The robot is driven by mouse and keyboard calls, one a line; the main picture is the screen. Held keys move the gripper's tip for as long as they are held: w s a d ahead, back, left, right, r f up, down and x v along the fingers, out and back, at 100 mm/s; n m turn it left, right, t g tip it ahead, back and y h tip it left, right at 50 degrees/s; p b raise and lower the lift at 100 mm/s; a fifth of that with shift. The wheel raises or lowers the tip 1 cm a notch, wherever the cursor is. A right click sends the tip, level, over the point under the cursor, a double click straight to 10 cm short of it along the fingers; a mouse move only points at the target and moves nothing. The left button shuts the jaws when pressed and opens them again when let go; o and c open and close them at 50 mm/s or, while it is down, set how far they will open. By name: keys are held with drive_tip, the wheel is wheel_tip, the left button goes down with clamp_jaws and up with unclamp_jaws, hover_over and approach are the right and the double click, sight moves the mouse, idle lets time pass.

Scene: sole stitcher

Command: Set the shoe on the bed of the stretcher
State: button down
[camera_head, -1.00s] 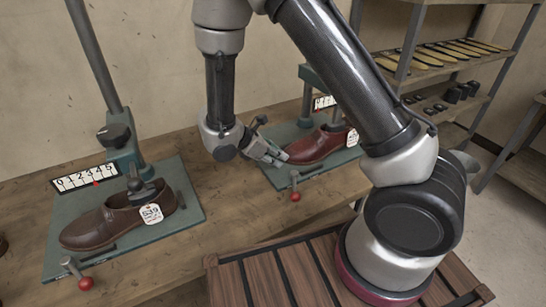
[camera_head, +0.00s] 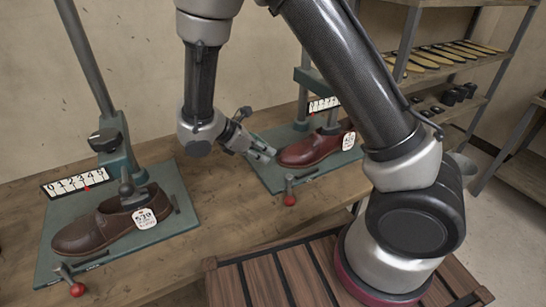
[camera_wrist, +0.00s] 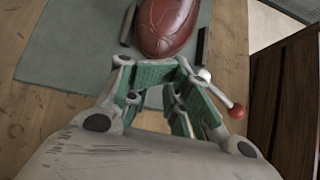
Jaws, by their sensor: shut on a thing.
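A red-brown shoe (camera_head: 312,151) with a white tag lies on the green bed (camera_head: 262,180) of the rear stretcher, under its post. Its toe points left toward my gripper (camera_head: 268,153). In the wrist view the toe of the shoe (camera_wrist: 165,28) shows just beyond the fingers of my gripper (camera_wrist: 168,80), with the green bed (camera_wrist: 70,40) around it. The heel is partly hidden behind my arm.
A second stretcher bed (camera_head: 185,205) at left bears a brown shoe (camera_head: 110,222) under its presser. A red-knobbed lever (camera_head: 289,200) stands at the rear bed's front edge, close to my fingers in the wrist view (camera_wrist: 236,111). Shelves (camera_head: 455,65) stand at right.

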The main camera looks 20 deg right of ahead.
drive_tip(key=v, duration=0.5)
drive_tip(key=c, duration=2.1)
unclamp_jaws()
drive_tip(key=shift+a+r, duration=0.15)
drive_tip(key=shift+a, duration=0.1)
drive_tip(key=a, duration=0.2)
drive_tip(key=a+f, duration=0.1)
drive_tip(key=a, duration=0.1)
drive_tip(key=shift+a, duration=0.2)
clamp_jaws()
approach(278, 162)
wheel_tip(278, 162, down, 4)
drive_tip(key=shift+w+r, duration=0.1)
drive_tip(key=d, duration=0.3)
drive_tip(key=shift+w+d+f, duration=0.1)
drive_tip(key=shift+w+f, duration=0.15)
drive_tip(key=shift+w, duration=0.1)
drive_tip(key=shift+w+d, duration=0.1)
drive_tip(key=shift+d, duration=0.35)
